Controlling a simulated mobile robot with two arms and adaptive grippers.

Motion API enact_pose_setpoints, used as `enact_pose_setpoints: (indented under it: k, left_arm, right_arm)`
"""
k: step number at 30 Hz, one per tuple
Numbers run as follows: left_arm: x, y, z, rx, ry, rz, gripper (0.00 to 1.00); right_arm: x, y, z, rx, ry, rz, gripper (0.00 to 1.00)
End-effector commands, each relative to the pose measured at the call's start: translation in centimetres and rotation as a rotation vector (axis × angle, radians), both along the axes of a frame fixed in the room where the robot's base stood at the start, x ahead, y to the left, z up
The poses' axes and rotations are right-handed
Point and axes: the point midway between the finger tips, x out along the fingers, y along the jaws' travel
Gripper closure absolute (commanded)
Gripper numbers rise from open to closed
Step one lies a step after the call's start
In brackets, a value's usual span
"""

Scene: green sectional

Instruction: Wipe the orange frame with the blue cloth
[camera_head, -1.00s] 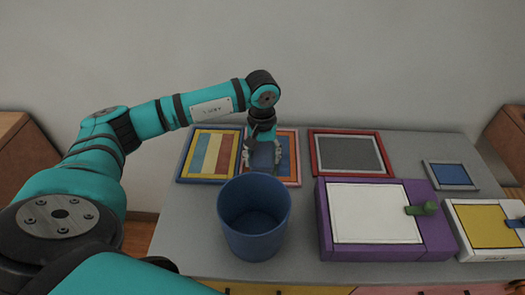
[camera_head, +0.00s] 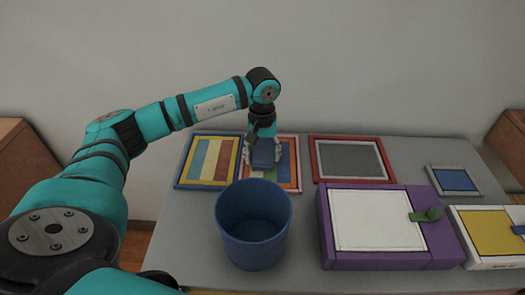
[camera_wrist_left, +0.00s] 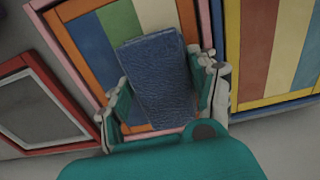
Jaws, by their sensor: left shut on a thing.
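My left gripper (camera_head: 264,146) is shut on the blue cloth (camera_head: 265,157), which looks like a dark blue folded pad. The gripper is over the orange frame (camera_head: 298,172), a striped panel with an orange-pink rim at the back of the table. In the left wrist view the cloth (camera_wrist_left: 158,82) lies between the finger pads and covers the middle of the orange frame (camera_wrist_left: 68,48). The cloth looks on or just above the frame; I cannot tell whether it touches. My right gripper is not in view.
A blue-rimmed striped frame (camera_head: 180,171) is left of the orange frame; a red-rimmed grey one (camera_head: 315,160) is right. A blue bin (camera_head: 253,246) stands in front. A purple box (camera_head: 437,237), small grey frame (camera_head: 473,183) and yellow-panelled box (camera_head: 488,234) lie to the right.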

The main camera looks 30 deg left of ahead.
Motion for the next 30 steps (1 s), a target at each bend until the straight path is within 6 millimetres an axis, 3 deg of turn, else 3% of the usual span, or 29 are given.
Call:
enact_pose_setpoints:
  k: [4,14,30]
  left_arm:
    - [-0.9,-0.5,-0.3,0.000,0.005,-0.002,0.66]
    - [-0.9,-0.5,-0.2,0.000,0.006,-0.001,0.66]
    - [-0.8,-0.5,5.1,0.000,0.001,-0.001,0.66]
  right_arm:
    - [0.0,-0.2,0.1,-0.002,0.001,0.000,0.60]
    - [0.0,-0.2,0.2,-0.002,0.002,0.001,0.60]
    - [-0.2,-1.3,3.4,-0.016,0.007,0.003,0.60]
